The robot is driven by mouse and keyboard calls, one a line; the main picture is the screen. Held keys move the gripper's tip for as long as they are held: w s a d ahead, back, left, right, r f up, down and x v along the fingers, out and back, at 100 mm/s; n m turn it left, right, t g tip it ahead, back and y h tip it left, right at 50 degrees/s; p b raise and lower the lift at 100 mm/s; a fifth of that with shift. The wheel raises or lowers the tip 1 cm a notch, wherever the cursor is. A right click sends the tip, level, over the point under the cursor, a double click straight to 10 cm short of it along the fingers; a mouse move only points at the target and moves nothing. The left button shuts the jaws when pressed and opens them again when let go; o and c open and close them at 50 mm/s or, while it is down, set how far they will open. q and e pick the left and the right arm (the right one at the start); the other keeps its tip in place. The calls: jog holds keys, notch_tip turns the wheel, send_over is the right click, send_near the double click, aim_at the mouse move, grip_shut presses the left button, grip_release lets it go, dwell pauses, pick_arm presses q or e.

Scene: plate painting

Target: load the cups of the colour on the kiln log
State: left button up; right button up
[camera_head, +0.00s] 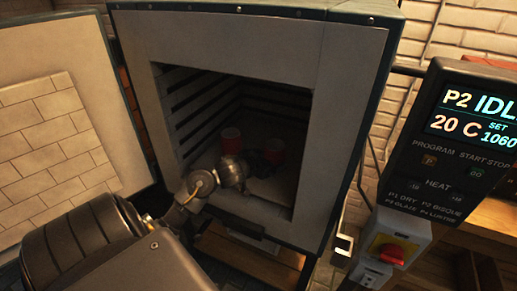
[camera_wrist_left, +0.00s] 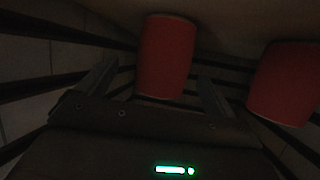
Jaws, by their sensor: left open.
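Two red cups stand inside the open kiln (camera_head: 345,110), one at the left (camera_head: 231,140) and one at the right (camera_head: 274,145). My left arm reaches in through the kiln opening, and its gripper (camera_head: 264,163) is dark and hard to make out by the right cup. In the left wrist view, the open left gripper (camera_wrist_left: 159,72) has one red cup (camera_wrist_left: 166,50) between and just beyond its fingertips. Another red cup (camera_wrist_left: 285,83) is beside the right finger. I cannot tell whether the fingers touch a cup. My right gripper and the kiln log are not in view.
The kiln door (camera_head: 50,120) is swung open at the left. The kiln's front frame surrounds my arm. A control panel (camera_head: 450,150) at the right reads P2, 20 C and set 1060. A red switch (camera_head: 392,250) is below it. The kiln interior is dark.

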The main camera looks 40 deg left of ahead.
pick_arm(q)
jog(key=v, duration=0.2)
jog(key=p+v, duration=0.1)
jog(key=v, duration=0.3)
jog(key=shift+d+p, duration=0.3)
jog(key=shift+d, duration=0.1)
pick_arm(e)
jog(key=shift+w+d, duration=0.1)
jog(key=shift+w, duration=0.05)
pick_arm(q)
jog(key=shift+r, duration=0.1)
